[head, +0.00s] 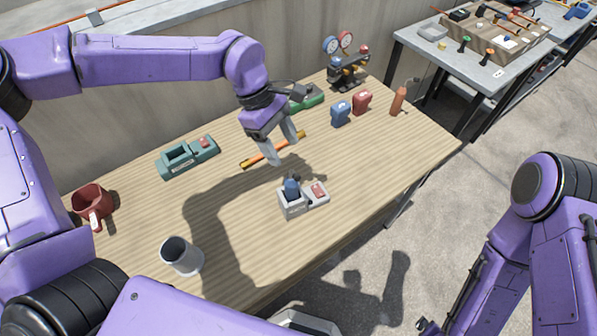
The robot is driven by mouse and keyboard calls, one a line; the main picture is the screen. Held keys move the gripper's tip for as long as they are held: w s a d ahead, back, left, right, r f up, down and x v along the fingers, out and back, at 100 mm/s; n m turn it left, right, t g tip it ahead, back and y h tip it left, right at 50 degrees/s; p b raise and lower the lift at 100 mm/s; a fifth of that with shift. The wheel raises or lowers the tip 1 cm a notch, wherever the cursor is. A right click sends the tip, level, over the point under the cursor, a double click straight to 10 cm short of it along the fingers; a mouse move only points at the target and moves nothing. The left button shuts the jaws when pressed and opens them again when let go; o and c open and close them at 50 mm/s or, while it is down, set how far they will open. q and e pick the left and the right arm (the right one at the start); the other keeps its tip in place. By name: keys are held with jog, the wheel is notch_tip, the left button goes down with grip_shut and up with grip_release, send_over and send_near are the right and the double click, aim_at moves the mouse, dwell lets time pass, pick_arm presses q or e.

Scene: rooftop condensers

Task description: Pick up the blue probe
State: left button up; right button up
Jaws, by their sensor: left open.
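A dark blue probe (291,188) stands upright in the slot of a small grey holder (293,207) near the table's front edge. The holder has a red-topped part on its right side. My left gripper (284,151) is open and empty, pointing down above the table, a little behind and above the probe and apart from it. A second blue item (340,113) stands farther back on the table, beside a red one (362,102). My right arm shows at the right, but its gripper is out of view.
An orange-and-black stick (272,150) lies behind the left fingers. A teal holder (187,156), red mug (91,205) and grey cup (181,255) are to the left. Gauges (346,65) and an orange bottle (398,101) stand at the back right. The table's right front is clear.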

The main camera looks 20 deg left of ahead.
aim_at(294, 180)
pick_arm(q)
jog(key=s+f, duration=0.1)
jog(key=s+d+f+p, duration=0.1)
jog(key=s+d+f, duration=0.1)
jog(key=shift+f+p, duration=0.3)
jog(key=shift+f, duration=0.1)
jog(key=f, duration=0.1)
jog(key=w+d+f, duration=0.1)
jog(key=f, duration=0.1)
jog(key=f+p, duration=0.1)
jog(key=shift+w+d+f, duration=0.15)
jog(key=shift+w+f, duration=0.05)
jog(key=shift+f, duration=0.05)
jog(key=shift+s, duration=0.35)
jog(key=shift+s+r, duration=0.1)
jog(key=shift+c, duration=1.2)
grip_shut()
pick_arm(e)
jog(key=r, duration=0.1)
jog(key=s+r, duration=0.1)
jog(key=r, duration=0.1)
jog(key=shift+s, duration=0.25)
